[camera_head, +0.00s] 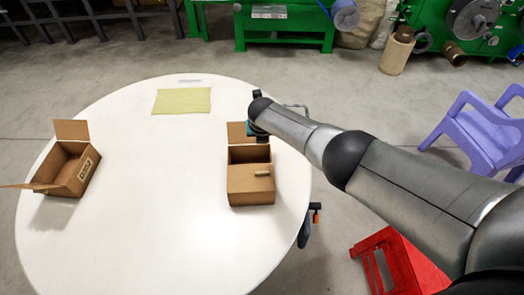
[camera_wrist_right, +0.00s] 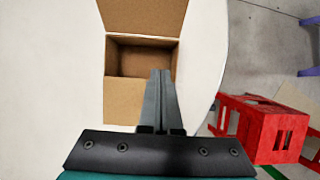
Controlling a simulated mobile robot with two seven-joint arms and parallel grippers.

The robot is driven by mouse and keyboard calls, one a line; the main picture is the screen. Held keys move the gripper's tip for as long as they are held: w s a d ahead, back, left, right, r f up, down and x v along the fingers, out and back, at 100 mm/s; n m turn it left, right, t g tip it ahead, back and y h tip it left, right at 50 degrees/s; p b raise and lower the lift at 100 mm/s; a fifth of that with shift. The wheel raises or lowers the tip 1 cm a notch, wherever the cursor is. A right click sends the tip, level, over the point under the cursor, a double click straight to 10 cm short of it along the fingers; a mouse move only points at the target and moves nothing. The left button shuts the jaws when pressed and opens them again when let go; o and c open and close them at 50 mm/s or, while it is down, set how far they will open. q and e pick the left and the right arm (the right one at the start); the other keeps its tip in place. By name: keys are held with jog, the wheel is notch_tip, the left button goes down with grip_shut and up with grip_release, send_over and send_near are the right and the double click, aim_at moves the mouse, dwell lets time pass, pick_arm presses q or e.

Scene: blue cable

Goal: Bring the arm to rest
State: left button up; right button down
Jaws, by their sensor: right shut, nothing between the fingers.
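My right arm (camera_head: 300,130) reaches in from the right over the round white table, and its wrist end is over the back of an open cardboard box (camera_head: 250,184). The fingers are hard to make out in the head view. The visible part of the box's inside looks empty. My left gripper is in neither view.
Another open cardboard box (camera_head: 80,182) stands at the left of the white table (camera_head: 160,220). A yellow cloth (camera_head: 182,101) lies at the back. The table's middle is clear. A red stool (camera_head: 400,262) and a purple chair (camera_head: 480,130) stand on the floor to the right.

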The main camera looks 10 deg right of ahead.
jog(key=w+r+b, duration=0.2)
jog(key=w+r, duration=0.2)
jog(key=s+a+f+m+g+y, duration=0.1)
jog(key=s+a+f+m, duration=0.2)
jog(key=s, duration=0.4)
jog(key=s+a+f+m+y, duration=0.1)
jog(key=s+a+f+m, duration=0.1)
jog(key=s+a+m, duration=0.3)
jog(key=s+a+f+m+g+y, duration=0.1)
jog(key=s+a+f+m, duration=0.1)
jog(key=s+m, duration=0.45)
jog(key=s+d+r+m+h, duration=0.1)
jog(key=s+d+r+m, duration=0.3)
jog(key=s+d+m, duration=0.45)
jog(key=s+d+r+m+h, duration=0.1)
jog(key=s+d+r+m, duration=0.4)
jog(key=s+m, duration=0.6)
jog(key=s+f+n+b, duration=0.3)
jog(key=f+b, duration=0.5)
jog(key=f, duration=2.2)
jog(key=s+d+f+g+b, duration=0.1)
jog(key=s+f+b, duration=0.3)
jog(key=s+f, duration=0.4)
jog(key=s+d+f+g+b, duration=0.1)
jog(key=s+d+f+b, duration=0.1)
jog(key=s+f, duration=0.6)
notch_tip(320, 180, down, 6)
jog(key=shift+s+m+b, duration=0.2)
jog(key=shift+m+b, duration=0.1)
jog(key=shift+b, duration=0.55)
